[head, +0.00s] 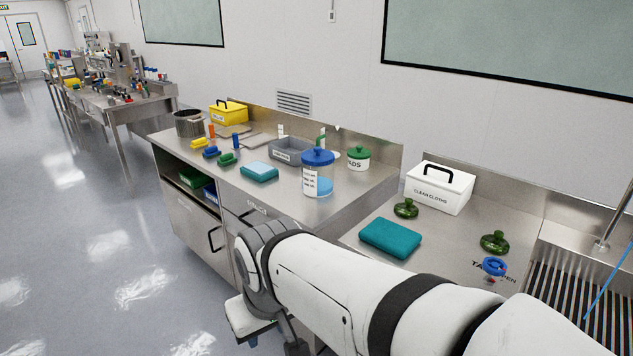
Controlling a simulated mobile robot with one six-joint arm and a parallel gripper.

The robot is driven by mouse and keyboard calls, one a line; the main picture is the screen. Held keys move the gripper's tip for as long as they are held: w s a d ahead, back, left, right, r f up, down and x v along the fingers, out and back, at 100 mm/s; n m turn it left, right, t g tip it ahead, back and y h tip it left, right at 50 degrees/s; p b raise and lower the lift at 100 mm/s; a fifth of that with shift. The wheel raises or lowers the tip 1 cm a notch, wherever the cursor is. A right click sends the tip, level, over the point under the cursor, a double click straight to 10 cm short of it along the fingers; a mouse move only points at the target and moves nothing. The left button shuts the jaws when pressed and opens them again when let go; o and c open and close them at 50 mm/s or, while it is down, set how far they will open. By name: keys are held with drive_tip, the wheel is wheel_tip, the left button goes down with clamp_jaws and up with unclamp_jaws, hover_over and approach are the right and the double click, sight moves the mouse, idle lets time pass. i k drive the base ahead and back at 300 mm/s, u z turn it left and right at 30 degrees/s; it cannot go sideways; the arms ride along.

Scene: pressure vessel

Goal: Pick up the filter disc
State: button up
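I cannot make out a filter disc for certain in the head view. A clear jar with a blue lid (318,173) stands on the left steel bench, with something light blue inside and a label too small to read. A labelled grey tray (291,152) sits behind it; its contents are not clear. My arm reaches across the lower right, and its wrist end hangs in front of the bench cabinets. My gripper's fingers do not show, so I cannot see what they hold.
A green-lidded jar (358,158), a light blue folded cloth (259,172), a steel pot (189,123) and a yellow box (229,112) stand on the left bench. The right bench holds a teal cloth (389,238) and a CLEAN CLOTHS box (439,188). The floor (110,220) at left is clear.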

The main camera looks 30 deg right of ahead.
sight(406, 210)
drive_tip(key=z, duration=0.7)
drive_tip(key=i, duration=0.95)
drive_tip(key=z, duration=0.55)
drive_tip(key=k, duration=0.9)
drive_tip(key=z, duration=0.2)
drive_tip(key=i, duration=0.9)
drive_tip(key=u, duration=0.1)
